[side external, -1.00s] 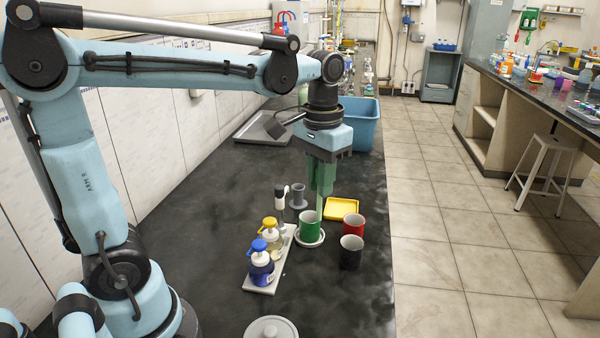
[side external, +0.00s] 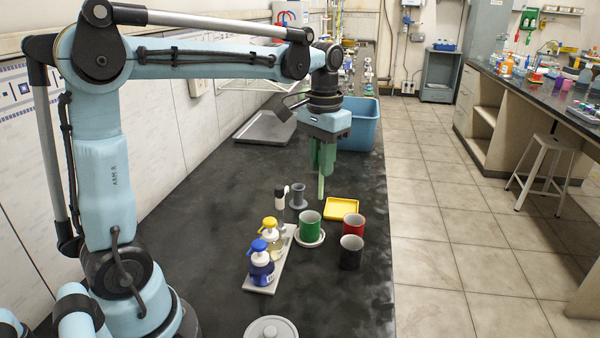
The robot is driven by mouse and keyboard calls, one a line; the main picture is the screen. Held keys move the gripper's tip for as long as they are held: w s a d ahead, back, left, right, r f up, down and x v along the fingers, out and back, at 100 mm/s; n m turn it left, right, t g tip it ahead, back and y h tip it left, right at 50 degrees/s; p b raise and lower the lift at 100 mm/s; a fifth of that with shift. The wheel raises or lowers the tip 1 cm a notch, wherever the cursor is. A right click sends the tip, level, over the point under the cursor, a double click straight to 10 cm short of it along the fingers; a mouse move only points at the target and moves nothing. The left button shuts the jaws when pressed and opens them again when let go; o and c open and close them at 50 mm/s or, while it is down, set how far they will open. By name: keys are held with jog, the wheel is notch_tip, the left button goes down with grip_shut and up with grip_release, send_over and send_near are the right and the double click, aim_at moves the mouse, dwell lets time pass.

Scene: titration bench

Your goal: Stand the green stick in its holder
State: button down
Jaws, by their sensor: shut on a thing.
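My gripper (side external: 322,168) is above the far part of the black bench, fingers pointing down. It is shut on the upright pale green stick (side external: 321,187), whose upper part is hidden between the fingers. The stick's lower end shows just above the green mug in the picture; its height over the bench is hard to judge. A small grey flanged cylinder (side external: 298,198), which looks like a holder, stands to the left of the stick and apart from it.
The green mug (side external: 308,229) stands on a white saucer (side external: 323,238). A yellow tray (side external: 342,208), red mug (side external: 354,223) and black mug (side external: 350,250) are to its right. Pump bottles (side external: 262,262) stand on a rack at left. A blue bin (side external: 361,125) is behind the gripper.

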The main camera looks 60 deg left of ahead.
jog(key=w+a+f+n, duration=0.1)
jog(key=w+a+f, duration=0.1)
jog(key=a, duration=0.6)
jog(key=w+a+f+n, duration=0.2)
jog(key=a+f, duration=0.2)
jog(key=a, duration=0.4)
jog(key=shift+w, duration=0.35)
jog(key=shift+f, duration=3.05)
dwell(1.5)
jog(key=c, duration=0.6)
grip_release()
jog(key=shift+o, duration=0.2)
